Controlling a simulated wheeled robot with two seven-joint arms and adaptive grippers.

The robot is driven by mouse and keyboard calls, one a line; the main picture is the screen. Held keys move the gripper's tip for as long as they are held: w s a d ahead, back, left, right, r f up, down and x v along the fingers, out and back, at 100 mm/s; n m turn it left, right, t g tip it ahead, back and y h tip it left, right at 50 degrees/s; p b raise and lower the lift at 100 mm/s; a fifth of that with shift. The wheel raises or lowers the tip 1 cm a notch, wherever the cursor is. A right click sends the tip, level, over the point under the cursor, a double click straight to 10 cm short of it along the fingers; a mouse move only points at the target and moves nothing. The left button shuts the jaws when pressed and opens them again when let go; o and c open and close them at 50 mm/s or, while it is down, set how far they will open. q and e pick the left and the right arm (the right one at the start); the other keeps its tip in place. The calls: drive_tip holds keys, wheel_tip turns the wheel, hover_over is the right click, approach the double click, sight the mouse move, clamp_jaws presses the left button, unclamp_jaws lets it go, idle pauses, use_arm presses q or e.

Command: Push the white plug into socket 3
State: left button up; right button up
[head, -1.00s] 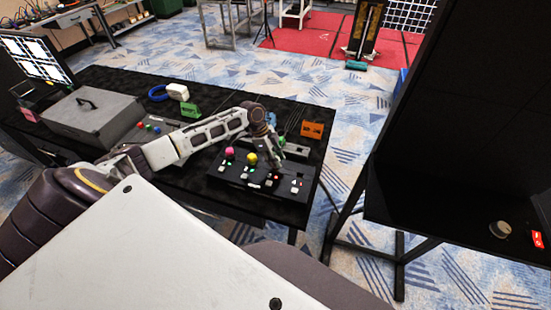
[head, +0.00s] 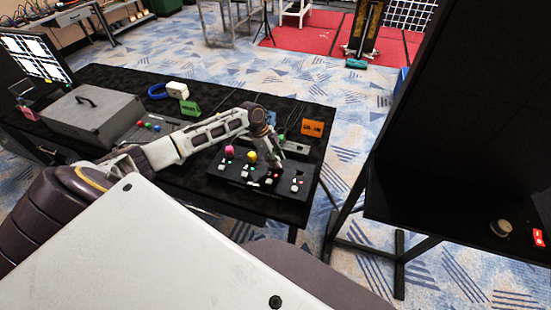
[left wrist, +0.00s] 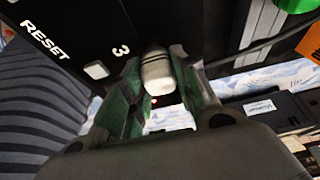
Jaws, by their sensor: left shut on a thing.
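My left gripper (head: 275,166) reaches down over the black socket box (head: 229,174) on the table. In the left wrist view my left gripper (left wrist: 155,95) is shut on the white plug (left wrist: 157,73), which sits between its green-lined fingers. The plug's far end is at the black panel (left wrist: 90,25), close beside the printed 3. Socket 3 itself is hidden by the plug, so I cannot tell how deep the plug sits. A pink plug (head: 229,150) and a yellow plug (head: 251,157) stand on the box. My right gripper is not in view.
A RESET label and a pale button (left wrist: 96,70) lie beside the 3. A grey case (head: 92,120), a green block (head: 190,107) and an orange block (head: 312,128) stand on the black table. A large dark panel (head: 440,120) rises at the right.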

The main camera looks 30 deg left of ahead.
use_arm(q)
drive_tip(key=shift+f, duration=0.75)
idle(0.4)
drive_tip(key=o, duration=1)
drive_tip(key=shift+o, duration=0.2)
drive_tip(key=o, duration=0.6)
drive_tip(key=shift+c, duration=0.2)
drive_tip(key=shift+r, duration=0.15)
drive_tip(key=shift+r+p, duration=3)
drive_tip(key=shift+r, duration=0.4)
drive_tip(key=shift+f, duration=0.1)
